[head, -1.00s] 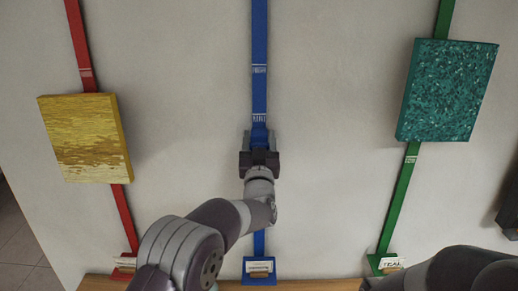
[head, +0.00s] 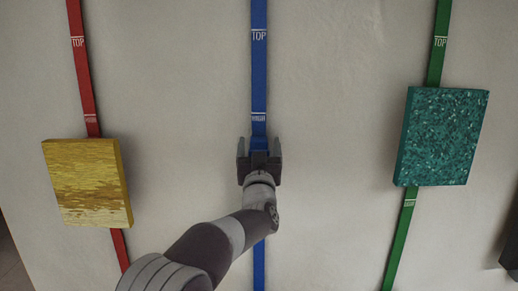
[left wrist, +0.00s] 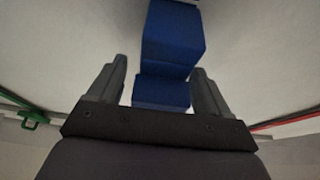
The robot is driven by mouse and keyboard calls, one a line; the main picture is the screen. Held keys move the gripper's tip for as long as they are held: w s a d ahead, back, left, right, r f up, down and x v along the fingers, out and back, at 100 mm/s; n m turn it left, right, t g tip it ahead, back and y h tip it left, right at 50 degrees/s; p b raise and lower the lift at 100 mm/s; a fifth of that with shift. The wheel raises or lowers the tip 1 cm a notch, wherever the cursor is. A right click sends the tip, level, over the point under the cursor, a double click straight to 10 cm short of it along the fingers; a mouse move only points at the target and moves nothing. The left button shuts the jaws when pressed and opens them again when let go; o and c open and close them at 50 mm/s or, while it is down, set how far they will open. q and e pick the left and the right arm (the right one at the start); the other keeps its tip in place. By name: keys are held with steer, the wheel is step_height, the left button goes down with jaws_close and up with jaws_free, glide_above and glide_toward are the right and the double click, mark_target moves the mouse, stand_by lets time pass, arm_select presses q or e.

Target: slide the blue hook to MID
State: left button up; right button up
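The blue rail (head: 259,75) runs up the pale wall in the middle of the head view. A TOP mark is near its upper end, and a second mark too small to read is just above my left gripper (head: 259,146). In the left wrist view a blue block (left wrist: 172,38), which looks like the blue hook, has a smaller blue part (left wrist: 162,92) between the fingers of the left gripper (left wrist: 157,85). The fingers are apart, with gaps beside the blue. In the head view the gripper covers the hook and the rail behind it. My right gripper is out of view.
A yellow panel (head: 87,183) hangs on the red rail (head: 79,65) at left. A teal speckled panel (head: 440,137) hangs on the green rail (head: 438,50) at right. Bare wall lies between the rails. A dark object (head: 510,250) is at the right edge.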

arm_select(q)
steer(key=shift+f, duration=0.15)
steer(key=b+v, duration=0.8)
steer(key=v, duration=0.4)
steer(key=shift+s, duration=0.4)
